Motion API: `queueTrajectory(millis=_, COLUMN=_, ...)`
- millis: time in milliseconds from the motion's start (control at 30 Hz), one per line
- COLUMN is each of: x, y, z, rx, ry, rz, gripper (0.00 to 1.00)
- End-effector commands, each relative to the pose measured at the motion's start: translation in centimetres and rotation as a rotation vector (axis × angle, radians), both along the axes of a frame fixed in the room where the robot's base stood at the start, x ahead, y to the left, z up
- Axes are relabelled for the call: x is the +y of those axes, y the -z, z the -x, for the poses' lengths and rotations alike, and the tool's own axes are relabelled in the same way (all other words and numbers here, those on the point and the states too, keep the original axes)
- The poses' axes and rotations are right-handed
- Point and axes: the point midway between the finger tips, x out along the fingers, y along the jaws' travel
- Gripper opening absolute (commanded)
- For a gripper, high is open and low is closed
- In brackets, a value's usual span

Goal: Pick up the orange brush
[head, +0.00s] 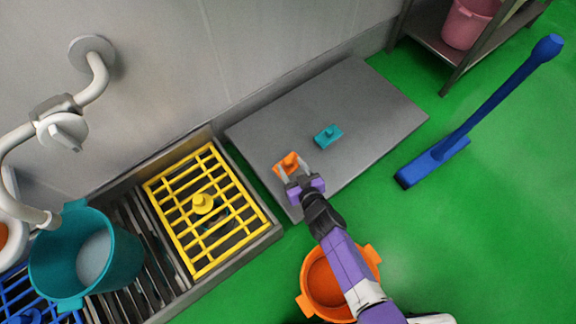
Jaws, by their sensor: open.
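The orange brush (287,163) lies on the grey platform (352,90), near its front left part. A part of the brush is hidden behind the fingers. My purple and black arm reaches in from the bottom right.
A teal brush (327,136) lies on the platform to the right of the orange one. A yellow grate (161,190) covers a drain at left, with a teal bucket (118,255) beside it.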

Motion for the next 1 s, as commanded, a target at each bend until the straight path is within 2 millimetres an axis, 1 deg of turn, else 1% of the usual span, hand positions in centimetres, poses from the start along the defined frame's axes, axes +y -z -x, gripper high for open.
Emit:
queueTrajectory(millis=33, x=0.09, y=0.44, z=-0.51, rx=0.0, ry=0.002, rz=0.001, gripper=0.51)
queueTrajectory(millis=133, x=0.28, y=0.62, z=-0.98, rx=0.001, ry=0.001, rz=0.001, gripper=0.51)
queueTrajectory(millis=367, x=0.32, y=0.58, z=-1.09, rx=0.001, ry=0.0, rz=0.0, gripper=0.51)
queueTrajectory(millis=400, x=0.32, y=0.58, z=-1.09, rx=0.001, ry=0.0, rz=0.0, gripper=0.49)
queueTrajectory(millis=467, x=0.31, y=0.59, z=-1.09, rx=0.001, ry=0.0, rz=0.0, gripper=0.38)
queueTrajectory(millis=600, x=0.31, y=0.58, z=-1.08, rx=0.001, ry=0.0, rz=0.0, gripper=0.1)
queueTrajectory(millis=667, x=0.31, y=0.58, z=-1.08, rx=0.001, ry=0.0, rz=0.0, gripper=0.0)
queueTrajectory(millis=1000, x=0.31, y=0.47, z=-1.09, rx=0.0, ry=0.0, rz=0.0, gripper=0.0)
